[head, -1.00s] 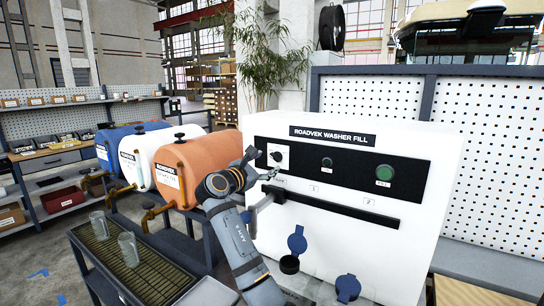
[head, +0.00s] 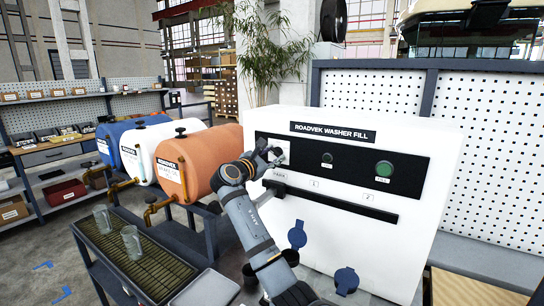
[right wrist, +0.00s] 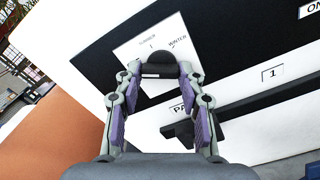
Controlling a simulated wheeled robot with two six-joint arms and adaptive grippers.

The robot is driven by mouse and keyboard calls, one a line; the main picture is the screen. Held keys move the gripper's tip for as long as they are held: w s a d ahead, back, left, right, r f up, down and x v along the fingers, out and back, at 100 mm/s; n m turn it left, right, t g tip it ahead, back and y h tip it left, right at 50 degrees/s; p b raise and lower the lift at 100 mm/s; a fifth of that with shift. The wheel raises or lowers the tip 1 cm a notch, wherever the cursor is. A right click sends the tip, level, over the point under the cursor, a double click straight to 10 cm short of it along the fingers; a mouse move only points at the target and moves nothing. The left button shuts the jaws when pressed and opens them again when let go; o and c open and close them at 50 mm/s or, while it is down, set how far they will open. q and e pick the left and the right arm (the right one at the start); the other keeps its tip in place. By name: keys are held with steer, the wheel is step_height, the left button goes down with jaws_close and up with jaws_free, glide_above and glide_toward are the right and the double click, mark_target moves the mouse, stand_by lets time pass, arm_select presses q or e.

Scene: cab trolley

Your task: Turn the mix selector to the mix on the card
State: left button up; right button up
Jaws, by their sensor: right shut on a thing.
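The mix selector is a dark knob (right wrist: 158,66) on a white plate (right wrist: 146,44) in the right wrist view. The plate carries the marks SUMMER and WINTER above the knob. My right gripper (right wrist: 160,76) has its two fingers on either side of the knob and is shut on it. In the head view my right gripper (head: 272,156) is at the left end of the black panel (head: 345,165) and hides most of the knob, so its pointing is unclear. I cannot make out a card with a readable mix. My left gripper is not in view.
The white washer fill cabinet (head: 440,190) has a green button (head: 384,169) and a black bar (head: 340,203) below the panel. Blue caps hang lower down. Left stand orange (head: 215,160), white and blue tanks, and a grated trolley (head: 150,265) with two clear cups.

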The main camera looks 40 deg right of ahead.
steer(key=shift+m, duration=0.4)
steer(key=shift+s+m+b, duration=0.1)
steer(key=shift+m+b, duration=6.95)
steer(key=shift+m, duration=4.45)
steer(key=o, duration=1.1)
steer(key=shift+c, duration=0.2)
steer(key=shift+o, duration=0.5)
steer(key=shift+r, duration=0.15)
